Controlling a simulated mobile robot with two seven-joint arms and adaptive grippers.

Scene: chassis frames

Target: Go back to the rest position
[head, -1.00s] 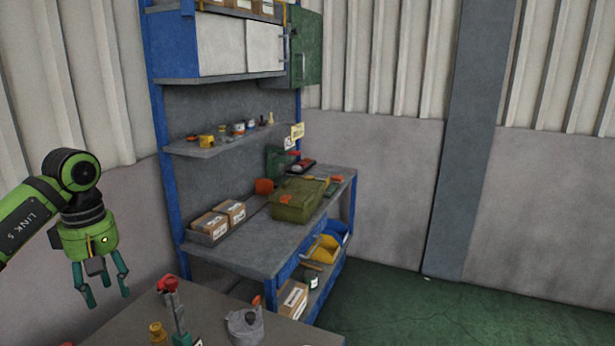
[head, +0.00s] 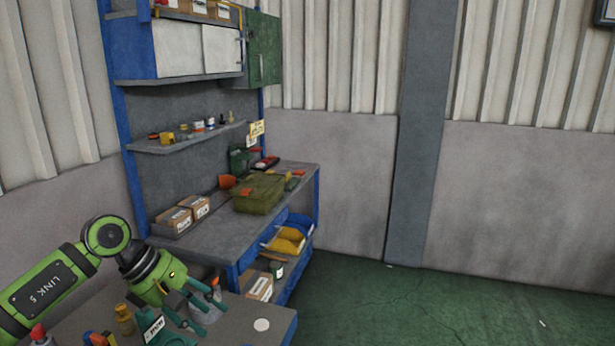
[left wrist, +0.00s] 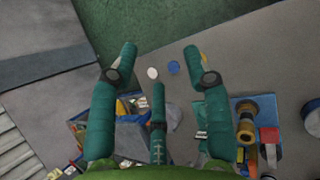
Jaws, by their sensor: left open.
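My left gripper (head: 210,312) is green with teal fingers. It hangs tilted over the near grey table (head: 278,322), among the small items on it. Its fingers are spread and nothing is between them. In the left wrist view the open fingers (left wrist: 158,68) point over the table top near its edge. My right arm and gripper do not show.
In the left wrist view a blue tray (left wrist: 262,101) holds several parts. Green floor (head: 430,305) is clear at right.

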